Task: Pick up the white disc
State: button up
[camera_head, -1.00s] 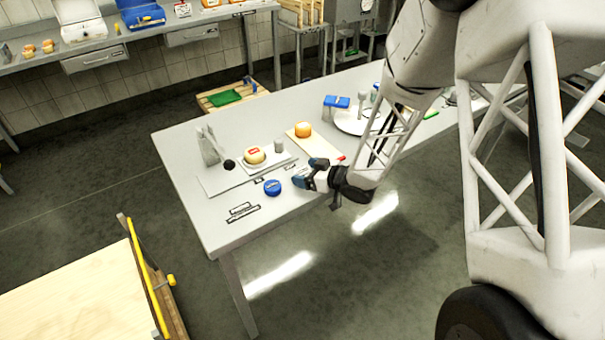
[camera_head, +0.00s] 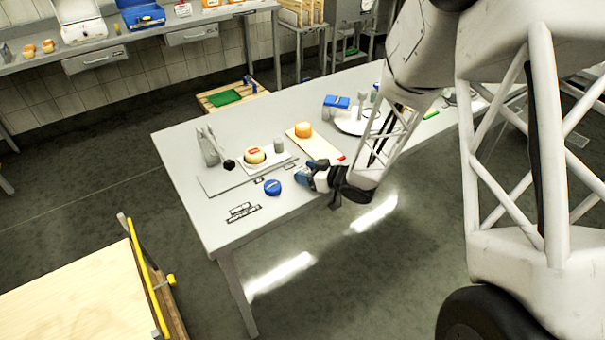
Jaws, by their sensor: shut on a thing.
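My gripper (camera_head: 303,177) has blue fingers and is low over the front edge of the grey table (camera_head: 190,170), right of a blue round tin (camera_head: 272,187) and apart from it. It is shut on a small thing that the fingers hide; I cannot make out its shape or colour. A large white round plate (camera_head: 347,125) lies further back on the table, partly behind my arm and away from my gripper. I see no other clear white disc.

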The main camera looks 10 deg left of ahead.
jog(key=shift+r, duration=0.1)
jog(key=shift+r, duration=1.05)
jog(key=shift+s+d+r, duration=0.2)
jog(key=shift+s+r, duration=0.2)
jog(key=shift+r, duration=0.3)
jog(key=s+d+r, duration=0.1)
jog(key=s+d, duration=0.5)
jog(key=s, duration=0.7)
jog(key=shift+s+d+r, duration=0.15)
jog(key=shift+s, duration=0.2)
